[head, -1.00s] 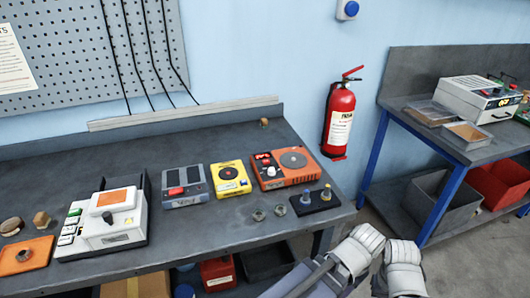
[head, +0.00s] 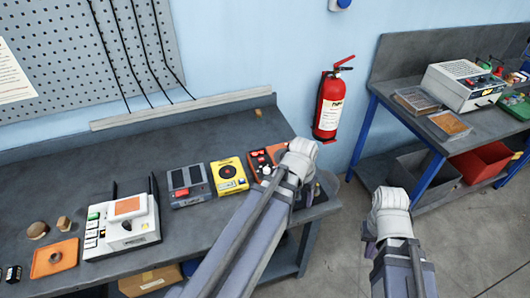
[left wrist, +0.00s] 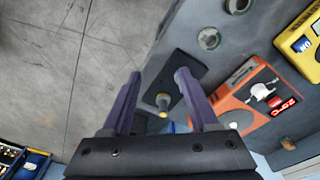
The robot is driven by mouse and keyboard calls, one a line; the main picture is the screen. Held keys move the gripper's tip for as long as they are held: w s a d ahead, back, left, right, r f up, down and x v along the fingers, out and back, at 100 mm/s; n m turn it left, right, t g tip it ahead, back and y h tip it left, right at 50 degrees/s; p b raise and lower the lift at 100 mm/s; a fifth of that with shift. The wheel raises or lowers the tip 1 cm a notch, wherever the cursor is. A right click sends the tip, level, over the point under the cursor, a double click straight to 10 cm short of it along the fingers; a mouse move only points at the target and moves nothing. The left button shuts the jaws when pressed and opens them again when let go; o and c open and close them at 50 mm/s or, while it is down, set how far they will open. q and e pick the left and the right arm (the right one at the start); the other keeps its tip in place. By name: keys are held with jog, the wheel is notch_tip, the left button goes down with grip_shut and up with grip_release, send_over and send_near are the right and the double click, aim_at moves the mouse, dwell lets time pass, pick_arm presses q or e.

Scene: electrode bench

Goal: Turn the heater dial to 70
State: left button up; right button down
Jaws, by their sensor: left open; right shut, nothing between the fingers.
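The heater is an orange unit (head: 257,142) near the right end of the bench, partly hidden by my left arm in the head view. The left wrist view shows its orange body (left wrist: 241,103), a white dial (left wrist: 262,92) and a red display (left wrist: 285,104). I cannot read the setting. My left gripper (left wrist: 158,78) is open, its fingers above the black peg stand (left wrist: 178,72), and it is apart from the dial. In the head view its fingers are mostly hidden behind my wrist. My right gripper (head: 368,236) is shut and empty, off the bench's right side.
A yellow unit (head: 229,177) and a grey unit with a red button (head: 188,184) stand left of the heater. A fire extinguisher (head: 329,105) hangs on the wall. A second bench (head: 400,62) stands at right.

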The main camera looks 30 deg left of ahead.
pick_arm(q)
jog(key=w+a+r+m+t, duration=0.15)
jog(key=w+a, duration=0.25)
jog(key=a, duration=0.5)
jog(key=m+t+h, duration=0.1)
jog(key=t, duration=0.1)
send_near(266, 169)
jog(key=shift+w+f, duration=0.2)
jog(key=shift+w, duration=0.15)
pick_arm(e)
jog(key=shift+r, duration=0.6)
pick_arm(q)
jog(key=shift+f, duration=0.1)
pick_arm(e)
jog(key=shift+f, duration=0.1)
pick_arm(q)
jog(key=shift+g, duration=0.25)
jog(key=b+x, duration=0.7)
jog(key=shift+w+d+f, duration=0.1)
jog(key=shift+w+f, duration=0.05)
jog(key=shift+f, duration=0.15)
pick_arm(e)
notch_tip(266, 169, down, 7)
pick_arm(q)
jog(key=shift+r, duration=0.1)
jog(key=shift+c, duration=0.3)
grip_shut()
